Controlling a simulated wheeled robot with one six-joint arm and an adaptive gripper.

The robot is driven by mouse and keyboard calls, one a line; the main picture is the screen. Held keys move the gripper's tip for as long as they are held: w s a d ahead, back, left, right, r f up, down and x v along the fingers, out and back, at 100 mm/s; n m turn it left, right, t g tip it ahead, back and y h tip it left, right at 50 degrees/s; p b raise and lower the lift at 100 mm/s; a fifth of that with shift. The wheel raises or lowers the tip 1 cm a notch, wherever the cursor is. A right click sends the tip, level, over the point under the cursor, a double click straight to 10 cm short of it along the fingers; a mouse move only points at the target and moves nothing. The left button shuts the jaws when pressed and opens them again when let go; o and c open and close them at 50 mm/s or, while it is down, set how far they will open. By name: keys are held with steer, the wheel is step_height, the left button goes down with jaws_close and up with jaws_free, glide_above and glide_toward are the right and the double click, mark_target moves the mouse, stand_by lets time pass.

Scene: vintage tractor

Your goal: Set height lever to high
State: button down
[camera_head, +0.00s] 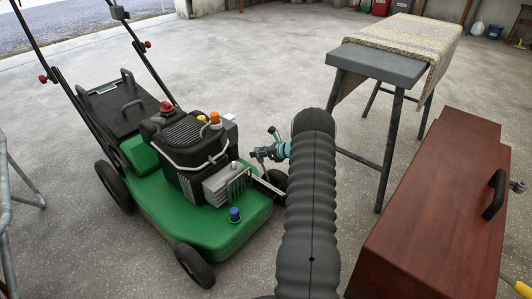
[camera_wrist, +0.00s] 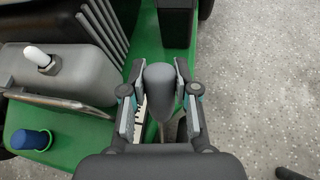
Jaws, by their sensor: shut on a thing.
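The green lawn mower (camera_head: 225,229) stands on the concrete floor at the left of the head view. Its green deck (camera_wrist: 85,133) fills the left of the wrist view. The height lever (camera_wrist: 158,88) shows there as a dark grey rounded grip between my fingers. My gripper (camera_wrist: 159,74) is shut on this lever, one finger on each side of it. A light scale plate with dark marks (camera_wrist: 144,126) shows partly beside the lever's base. In the head view my gripper (camera_head: 261,154) is at the mower's right side; the lever cannot be made out there.
A blue cap (camera_wrist: 32,139) and a grey metal housing with a white knob (camera_wrist: 40,58) sit left of my gripper. A grey bench (camera_head: 377,66) with a cloth and a red-brown cabinet (camera_head: 433,210) stand to the right. Open floor lies around the mower.

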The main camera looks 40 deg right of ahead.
steer(key=shift+w+f, duration=0.1)
steer(key=shift+w, duration=0.05)
steer(key=c, duration=0.8)
jaws_free()
steer(key=shift+a, duration=0.15)
steer(key=shift+c, duration=0.2)
steer(key=shift+s+d+r, duration=0.25)
steer(key=shift+s+d, duration=0.1)
steer(key=shift+s, duration=0.05)
steer(key=v, duration=1.1)
steer(key=shift+a, duration=0.1)
